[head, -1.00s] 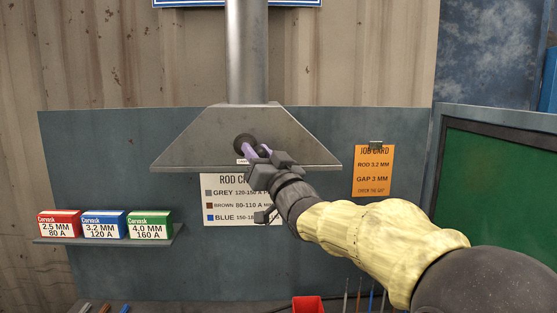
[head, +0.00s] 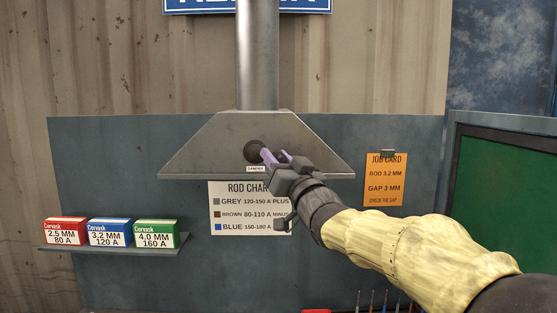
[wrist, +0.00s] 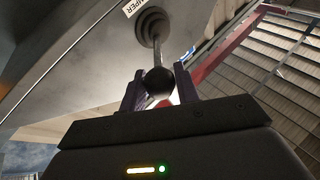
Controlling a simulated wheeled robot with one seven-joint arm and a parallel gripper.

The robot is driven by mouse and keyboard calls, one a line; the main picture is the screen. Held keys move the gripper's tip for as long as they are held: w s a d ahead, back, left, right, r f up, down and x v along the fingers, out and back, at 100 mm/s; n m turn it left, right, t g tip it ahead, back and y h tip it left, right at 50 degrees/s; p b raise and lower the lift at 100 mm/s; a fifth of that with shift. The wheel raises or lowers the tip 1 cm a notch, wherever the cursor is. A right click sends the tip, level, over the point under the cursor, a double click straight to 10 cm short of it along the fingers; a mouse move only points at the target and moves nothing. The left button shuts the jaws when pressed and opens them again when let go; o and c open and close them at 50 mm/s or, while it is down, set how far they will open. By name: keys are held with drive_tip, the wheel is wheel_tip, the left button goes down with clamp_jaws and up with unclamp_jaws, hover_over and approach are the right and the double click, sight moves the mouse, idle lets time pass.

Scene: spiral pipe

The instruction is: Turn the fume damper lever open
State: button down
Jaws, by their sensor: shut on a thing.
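The fume damper lever has a round dark pivot (head: 254,150) on the sloped front of the grey fume hood (head: 215,150). In the wrist view, a thin rod (wrist: 158,52) runs from the pivot (wrist: 152,24) to a black ball knob (wrist: 159,81). My gripper (head: 277,157) is at the lever, just right of the pivot in the head view. In the wrist view, my gripper (wrist: 160,88) has its purple fingers on both sides of the knob, shut on it. My gripper hides most of the rod and the knob in the head view.
A small damper label (head: 256,169) sits below the pivot. A rod chart (head: 240,222) hangs under the hood, and an orange job card (head: 385,180) to its right. A shelf (head: 110,247) with three rod boxes is at left. A green panel (head: 510,210) stands at right.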

drive_tip(key=c, duration=1.1)
unclamp_jaws()
drive_tip(key=shift+w+d, duration=0.15)
drive_tip(key=shift+w, duration=0.05)
drive_tip(key=shift+s, duration=0.2)
drive_tip(key=b+v, duration=0.6)
drive_tip(key=v, duration=1.1)
drive_tip(key=shift+f+b, duration=0.1)
drive_tip(key=shift+b, duration=0.2)
